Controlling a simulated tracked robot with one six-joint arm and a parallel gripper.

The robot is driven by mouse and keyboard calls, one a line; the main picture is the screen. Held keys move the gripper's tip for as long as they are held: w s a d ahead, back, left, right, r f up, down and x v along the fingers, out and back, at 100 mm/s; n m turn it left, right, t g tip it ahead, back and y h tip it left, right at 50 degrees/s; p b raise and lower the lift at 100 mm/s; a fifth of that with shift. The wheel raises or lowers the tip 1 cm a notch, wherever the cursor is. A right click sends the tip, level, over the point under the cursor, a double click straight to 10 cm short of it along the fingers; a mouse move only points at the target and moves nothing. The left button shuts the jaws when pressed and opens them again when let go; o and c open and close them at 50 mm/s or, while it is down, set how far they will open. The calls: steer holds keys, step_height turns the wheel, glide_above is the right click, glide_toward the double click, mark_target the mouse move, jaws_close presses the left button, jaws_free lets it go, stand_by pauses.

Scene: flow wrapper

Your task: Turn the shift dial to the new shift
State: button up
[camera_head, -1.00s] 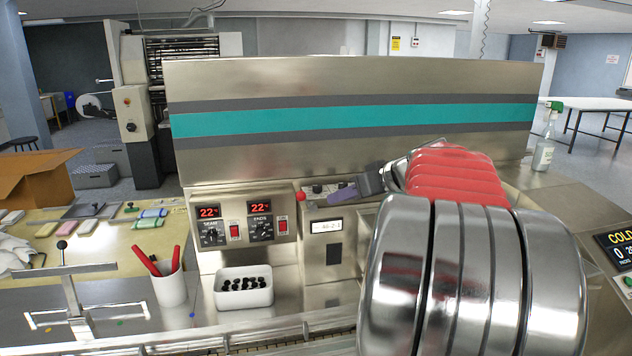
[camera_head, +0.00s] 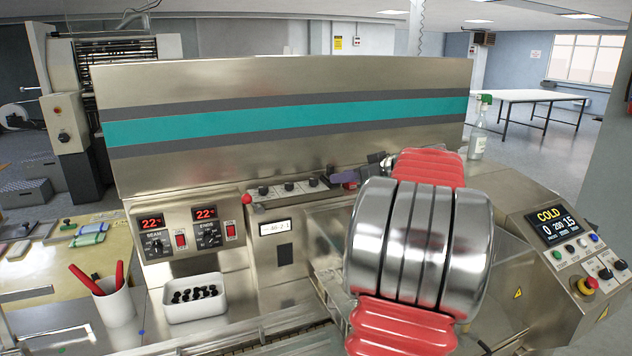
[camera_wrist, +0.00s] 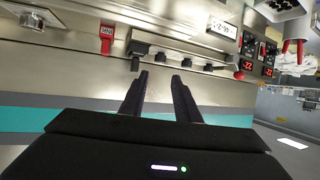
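A row of small dark dials (camera_head: 289,187) sits on a metal strip along the foot of the large panel. The wrist view, which is upside down, shows them as dark knobs (camera_wrist: 186,63). Their labels are too small to read, so I cannot tell which is the shift dial. My gripper (camera_wrist: 160,75) is open, with two dark fingers pointing at the strip. One knob (camera_wrist: 160,57) shows just beyond the gap between the fingertips, apparently apart from them. In the head view my gripper (camera_head: 343,179) is at the right end of the row, partly hidden by my arm.
A red tag (camera_wrist: 106,38) and a larger dark knob (camera_wrist: 138,48) sit left of the fingers. Temperature controllers (camera_head: 193,232), a white bin (camera_head: 194,299) of dark pieces and a cup (camera_head: 115,303) stand left. A control panel (camera_head: 575,240) with an emergency stop stands right.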

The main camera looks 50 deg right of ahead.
mark_target(315, 180)
steer(key=x, duration=1.3)
steer(key=shift+c, duration=0.6)
steer(key=shift+a, duration=0.1)
jaws_close()
